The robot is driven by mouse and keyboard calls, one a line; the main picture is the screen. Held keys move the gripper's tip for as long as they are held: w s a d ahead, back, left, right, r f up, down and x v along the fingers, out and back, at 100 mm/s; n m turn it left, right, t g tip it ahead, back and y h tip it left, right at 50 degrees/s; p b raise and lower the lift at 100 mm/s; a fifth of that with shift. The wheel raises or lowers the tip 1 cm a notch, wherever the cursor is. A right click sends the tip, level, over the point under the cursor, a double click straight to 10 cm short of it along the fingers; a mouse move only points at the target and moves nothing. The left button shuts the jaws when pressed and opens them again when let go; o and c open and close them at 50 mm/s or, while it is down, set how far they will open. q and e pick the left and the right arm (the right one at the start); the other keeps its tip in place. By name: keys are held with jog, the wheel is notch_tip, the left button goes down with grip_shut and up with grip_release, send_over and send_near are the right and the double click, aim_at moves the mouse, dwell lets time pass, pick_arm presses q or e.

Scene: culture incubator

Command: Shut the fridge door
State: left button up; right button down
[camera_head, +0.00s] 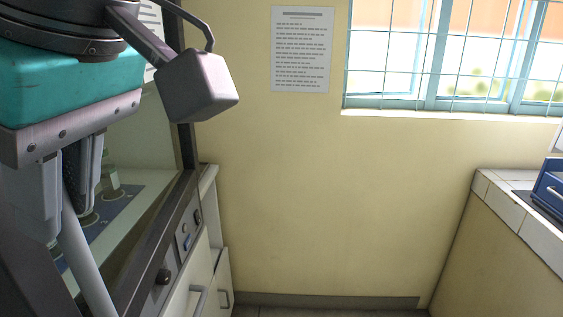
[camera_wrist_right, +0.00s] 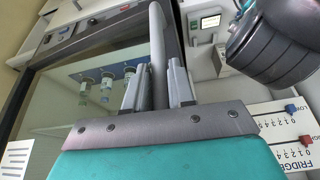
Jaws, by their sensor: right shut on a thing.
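The fridge door shows at the left of the head view as a glass panel (camera_head: 135,215) in a dark frame; its glass also shows in the wrist view (camera_wrist_right: 50,98). A grey bar handle (camera_head: 88,265) runs along it, and also shows in the wrist view (camera_wrist_right: 158,60). My right gripper (camera_head: 64,205), with a teal body, is shut on this handle, its fingers on either side of the bar (camera_wrist_right: 157,85). The gripper hides part of the door. I cannot tell how wide the door stands open. My left gripper is not in view.
Several small bottles (camera_wrist_right: 107,82) show through the glass. White cabinet fronts (camera_head: 199,285) with a handle are below. A tiled counter (camera_head: 515,212) with a blue case (camera_head: 550,185) is at the right. Floor between is free. A FRIDGE panel (camera_wrist_right: 286,135) with sliders is at the right in the wrist view.

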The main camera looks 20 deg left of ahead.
jog(key=shift+s+d+f, duration=0.1)
jog(key=shift+s+f, duration=0.1)
jog(key=shift+s, duration=0.05)
jog(key=c, duration=1.3)
grip_release()
jog(key=shift+c, duration=0.2)
jog(key=shift+o, duration=1.4)
jog(key=shift+s+r, duration=0.1)
jog(key=shift+r, duration=0.15)
jog(key=p+v, duration=0.1)
jog(key=v, duration=1.1)
jog(key=shift+d+r, duration=0.25)
jog(key=shift+r, duration=0.05)
